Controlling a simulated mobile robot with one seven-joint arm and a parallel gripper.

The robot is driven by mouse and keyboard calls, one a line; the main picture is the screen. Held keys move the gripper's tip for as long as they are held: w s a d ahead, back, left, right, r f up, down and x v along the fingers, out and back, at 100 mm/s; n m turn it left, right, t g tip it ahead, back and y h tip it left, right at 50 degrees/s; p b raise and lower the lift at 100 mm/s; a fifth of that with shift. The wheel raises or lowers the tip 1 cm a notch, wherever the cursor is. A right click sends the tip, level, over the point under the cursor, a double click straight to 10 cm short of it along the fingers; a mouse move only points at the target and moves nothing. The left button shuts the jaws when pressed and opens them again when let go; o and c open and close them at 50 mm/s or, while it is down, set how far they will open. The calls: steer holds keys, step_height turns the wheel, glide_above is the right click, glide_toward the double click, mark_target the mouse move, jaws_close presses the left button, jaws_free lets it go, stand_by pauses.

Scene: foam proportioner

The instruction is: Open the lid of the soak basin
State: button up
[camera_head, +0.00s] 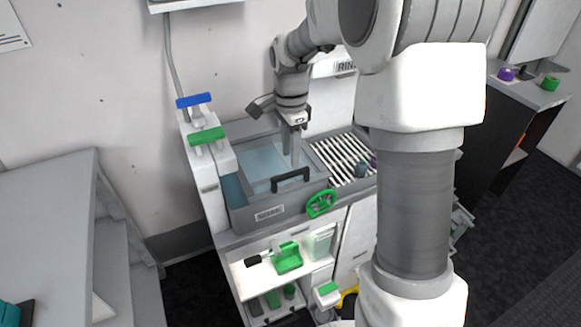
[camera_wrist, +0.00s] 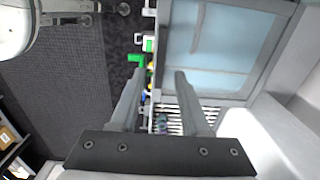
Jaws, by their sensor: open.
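The soak basin (camera_head: 248,219) is a grey box on the counter, with a nameplate on its front wall. Its lid (camera_head: 262,160) is a bluish clear pane in a grey frame, with a black bar handle (camera_head: 290,180) at the front. Blue shows beside the lid on the left; I cannot tell whether the lid is slightly raised. My gripper (camera_head: 291,163) points down over the lid, just behind the handle, its fingers apart and empty. In the wrist view the fingers (camera_wrist: 160,76) are spread, with the pane (camera_wrist: 222,45) beyond at upper right. The handle cannot be made out there.
A slatted rack (camera_head: 345,155) lies right of the basin. A green wheel (camera_head: 320,203) is on the front. Blue (camera_head: 194,100) and green (camera_head: 206,135) levers stand at the left. A shelf below holds a green item (camera_head: 288,257). A grey cabinet (camera_head: 45,230) stands left.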

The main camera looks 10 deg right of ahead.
mark_target(291, 173)
step_height(291, 173, down, 5)
steer(key=shift+f, duration=0.1)
stand_by(0.3)
jaws_close()
stand_by(1.3)
